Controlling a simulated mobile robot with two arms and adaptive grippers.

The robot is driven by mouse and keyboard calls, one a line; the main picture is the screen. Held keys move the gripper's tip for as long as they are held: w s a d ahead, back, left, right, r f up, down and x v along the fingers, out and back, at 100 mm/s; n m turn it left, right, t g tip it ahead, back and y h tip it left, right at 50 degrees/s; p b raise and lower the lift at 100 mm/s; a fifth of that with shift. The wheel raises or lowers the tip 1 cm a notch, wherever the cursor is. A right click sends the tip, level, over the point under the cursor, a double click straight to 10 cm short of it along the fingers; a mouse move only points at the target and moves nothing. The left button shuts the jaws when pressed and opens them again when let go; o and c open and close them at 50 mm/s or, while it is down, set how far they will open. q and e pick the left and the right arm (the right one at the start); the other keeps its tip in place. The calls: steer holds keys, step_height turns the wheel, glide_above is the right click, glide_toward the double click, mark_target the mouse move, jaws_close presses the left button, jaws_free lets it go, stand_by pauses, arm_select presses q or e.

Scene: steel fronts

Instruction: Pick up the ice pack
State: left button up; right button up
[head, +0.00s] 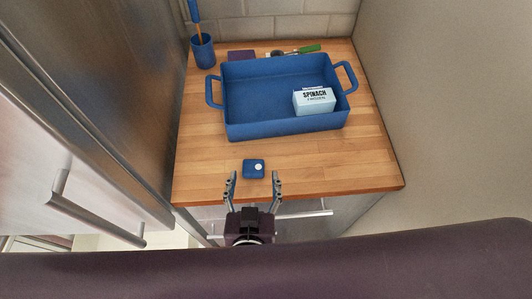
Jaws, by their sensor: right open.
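A small blue ice pack (248,170) with a pale round spot lies flat near the front edge of the wooden counter. My right gripper (253,177) is open, with its two fingers on either side of the ice pack in the picture. Whether the fingers touch it or are level with it, I cannot tell. My left gripper is not in the head view.
A blue tray (245,129) with side handles stands behind on the counter (325,170), holding a white spinach box (314,101). A blue cup (203,52) is back left. A steel fridge front rises left, a wall right. Counter around the ice pack is clear.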

mark_target(253, 165)
steer(key=w+f, duration=0.2)
steer(key=shift+w+a+p, duration=0.35)
steer(key=x, duration=0.2)
steer(key=shift+w+d+f, duration=0.2)
steer(key=shift+w, duration=0.05)
steer(key=shift+w+f, duration=0.15)
steer(key=shift+w, duration=0.1)
steer(key=shift+c, duration=0.2)
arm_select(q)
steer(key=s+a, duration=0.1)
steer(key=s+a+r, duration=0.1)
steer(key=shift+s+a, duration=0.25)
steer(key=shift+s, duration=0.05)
arm_select(e)
steer(key=c, duration=1.2)
